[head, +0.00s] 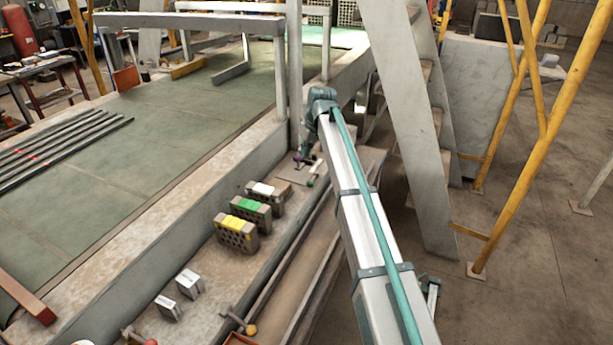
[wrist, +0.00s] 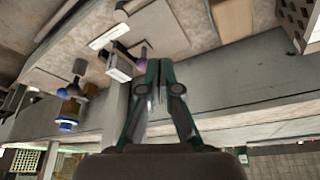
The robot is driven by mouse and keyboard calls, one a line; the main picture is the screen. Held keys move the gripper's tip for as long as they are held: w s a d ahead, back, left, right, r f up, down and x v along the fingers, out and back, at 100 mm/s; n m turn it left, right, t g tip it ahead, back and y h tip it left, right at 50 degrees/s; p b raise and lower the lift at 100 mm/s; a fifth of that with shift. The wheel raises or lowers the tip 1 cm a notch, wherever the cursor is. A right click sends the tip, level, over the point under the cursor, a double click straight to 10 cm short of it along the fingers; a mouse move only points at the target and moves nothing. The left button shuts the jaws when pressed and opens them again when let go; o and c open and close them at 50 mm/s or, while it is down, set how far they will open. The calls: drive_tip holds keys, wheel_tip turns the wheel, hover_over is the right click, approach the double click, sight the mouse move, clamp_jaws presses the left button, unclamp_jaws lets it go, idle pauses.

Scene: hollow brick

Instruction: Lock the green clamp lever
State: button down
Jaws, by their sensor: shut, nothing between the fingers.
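In the head view a small green-tipped piece (head: 311,182), likely the green clamp lever, stands by a flat plate on the ledge. A purple-tipped piece (head: 297,157) is just behind it. I cannot tell whether the green one is locked. In the wrist view my gripper (wrist: 159,64) is shut and empty, its fingertips close to a purple knob (wrist: 141,53) on a dark arm; I cannot tell if they touch. No green lever is clear in the wrist view. The gripper is mostly hidden behind my arm in the head view.
Hollow bricks with yellow (head: 237,233), green (head: 258,207) and white (head: 265,192) tops stand on the ledge. Two pale blocks (head: 189,283) lie nearer. A grey post (head: 295,80) rises close to my gripper. A blue-and-yellow fitting (wrist: 70,112) is at the wrist view's left.

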sight(313, 179)
drive_tip(key=shift+f, duration=0.1)
drive_tip(key=p+x, duration=0.3)
drive_tip(key=x, duration=0.6)
drive_tip(key=shift+w+a+f, duration=0.1)
drive_tip(key=shift+w+f, duration=0.05)
drive_tip(key=shift+w, duration=0.05)
drive_tip(key=s+d+p, duration=0.1)
drive_tip(key=s+d, duration=0.1)
drive_tip(key=shift+s+f+p, duration=0.3)
drive_tip(key=shift+f+p, duration=0.05)
drive_tip(key=shift+s+d+f, duration=0.2)
drive_tip(key=shift+d, duration=0.05)
